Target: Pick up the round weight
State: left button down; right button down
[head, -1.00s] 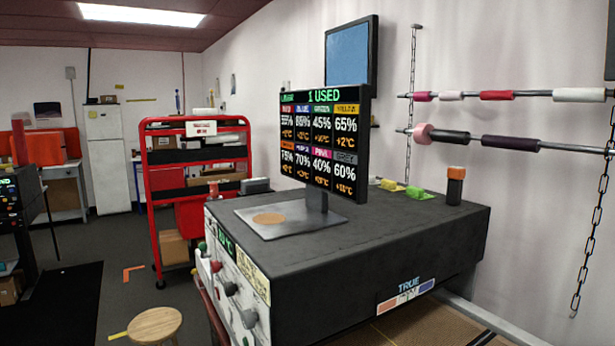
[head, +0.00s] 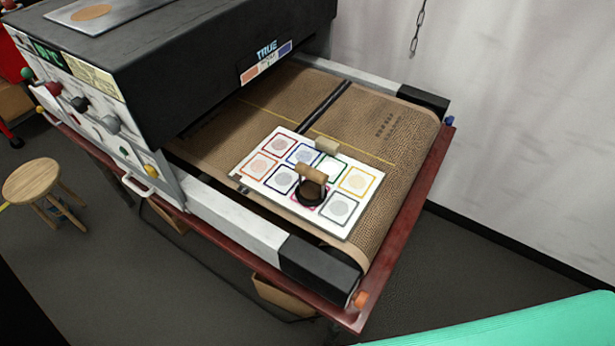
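A round dark weight (head: 311,194) with a tan wooden handle (head: 311,173) on top stands on a white card (head: 350,162) with several coloured square outlines. It covers part of a pink-outlined square near the card's front middle. The card lies on the brown mesh conveyor belt (head: 397,125). Neither of my grippers shows in the head view.
A small tan block (head: 327,146) sits at the card's far edge. The dark dryer housing (head: 190,60) stands over the belt on the left. A dark red frame rail (head: 408,225) edges the belt. A wooden stool (head: 33,180) stands at left. A teal surface (head: 520,325) fills the lower right.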

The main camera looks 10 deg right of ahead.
aim_at(313, 191)
jog(key=k+l+z, duration=0.15)
jog(key=z, duration=0.2)
jog(key=k+l+z, duration=0.15)
jog(key=l+z, duration=0.2)
